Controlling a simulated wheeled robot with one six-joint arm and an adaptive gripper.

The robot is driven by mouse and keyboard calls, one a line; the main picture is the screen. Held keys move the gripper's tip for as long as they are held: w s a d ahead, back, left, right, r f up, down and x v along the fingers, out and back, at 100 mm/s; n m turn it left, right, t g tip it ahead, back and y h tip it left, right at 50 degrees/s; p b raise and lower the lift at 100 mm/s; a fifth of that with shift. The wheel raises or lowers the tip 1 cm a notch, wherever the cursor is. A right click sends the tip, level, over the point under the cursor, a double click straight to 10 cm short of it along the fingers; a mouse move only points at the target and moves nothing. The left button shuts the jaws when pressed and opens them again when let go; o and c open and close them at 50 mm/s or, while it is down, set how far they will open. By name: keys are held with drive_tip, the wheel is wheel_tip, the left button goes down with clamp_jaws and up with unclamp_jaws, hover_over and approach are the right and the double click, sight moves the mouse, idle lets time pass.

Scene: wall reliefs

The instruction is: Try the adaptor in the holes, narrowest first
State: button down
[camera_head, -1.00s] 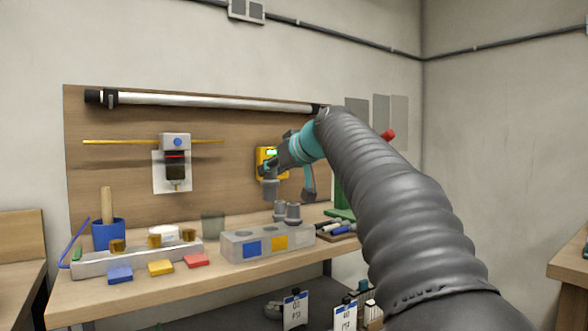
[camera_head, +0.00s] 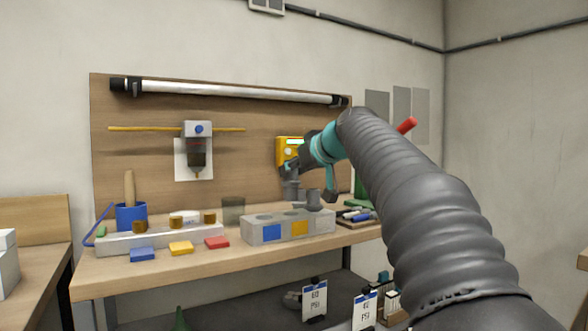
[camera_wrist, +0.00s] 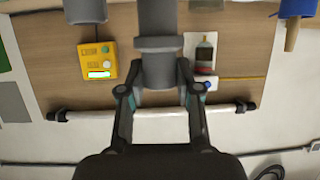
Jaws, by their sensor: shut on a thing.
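My gripper (camera_head: 292,170) is shut on a grey stepped cylindrical adaptor (camera_head: 291,188), which hangs upright. In the wrist view the adaptor (camera_wrist: 158,65) sits between the fingers of my gripper (camera_wrist: 158,88). A grey block (camera_head: 250,234) with round holes in its top stands on the bench. It has a blue and a yellow label on its front. The adaptor's lower end is just above or behind the block's top; I cannot tell its exact gap or hole.
A yellow device (camera_head: 289,149) hangs on the backboard behind my gripper. A long tray (camera_head: 160,238) and coloured blocks (camera_head: 181,248) lie left of the holed block. A dark tray of pens (camera_head: 357,216) lies to its right. A blue cup (camera_head: 131,216) stands at left.

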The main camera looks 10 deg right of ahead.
sight(295, 194)
drive_tip(key=shift+f+b, duration=0.65)
drive_tip(key=shift+f, duration=0.35)
drive_tip(key=shift+f+b, duration=2)
drive_tip(key=shift+f, duration=0.1)
idle(0.9)
drive_tip(key=c, duration=0.7)
unclamp_jaws()
drive_tip(key=v, duration=1.2)
